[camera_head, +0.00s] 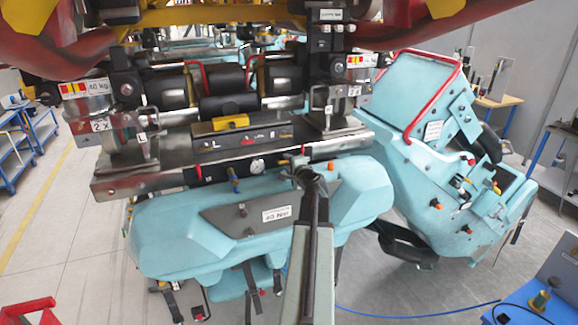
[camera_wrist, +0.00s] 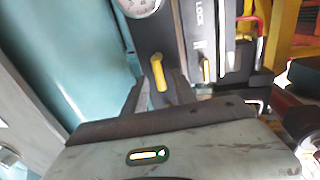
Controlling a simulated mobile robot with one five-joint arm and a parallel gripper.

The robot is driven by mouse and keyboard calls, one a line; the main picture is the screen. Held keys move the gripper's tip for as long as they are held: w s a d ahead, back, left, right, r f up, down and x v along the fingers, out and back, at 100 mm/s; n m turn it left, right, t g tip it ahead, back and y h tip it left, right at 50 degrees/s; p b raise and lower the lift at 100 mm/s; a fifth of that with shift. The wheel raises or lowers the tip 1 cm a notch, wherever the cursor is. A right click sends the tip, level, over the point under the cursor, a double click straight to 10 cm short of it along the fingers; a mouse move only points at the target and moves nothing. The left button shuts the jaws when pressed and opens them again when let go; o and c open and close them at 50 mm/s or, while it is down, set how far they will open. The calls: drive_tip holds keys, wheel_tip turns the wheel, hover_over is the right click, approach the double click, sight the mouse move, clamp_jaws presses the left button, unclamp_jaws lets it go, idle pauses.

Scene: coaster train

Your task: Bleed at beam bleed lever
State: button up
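A short yellow lever (camera_wrist: 158,73), which looks like the bleed lever, stands on a dark panel beside a round white gauge (camera_wrist: 137,5) in the wrist view. My gripper (camera_wrist: 157,88) has its two dark fingers on either side of the lever's lower end, with small gaps visible. It looks open around the lever, not clamped. In the head view my gripper (camera_head: 308,172) is at the front lower edge of the metal beam (camera_head: 230,158), right of the gauge (camera_head: 257,165). The lever cannot be made out there; my arm's end covers that spot.
A second yellow handle (camera_wrist: 206,71) sits on the panel marked LOCK, right of the lever. Teal seats (camera_head: 165,235) hang below the beam, and a tilted teal seat (camera_head: 430,110) stands at right. A blue cart (camera_head: 545,290) is at lower right.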

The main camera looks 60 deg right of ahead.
drive_tip(key=shift+w+d+f, duration=0.1)
drive_tip(key=shift+w+d, duration=0.05)
drive_tip(key=shift+w, duration=0.1)
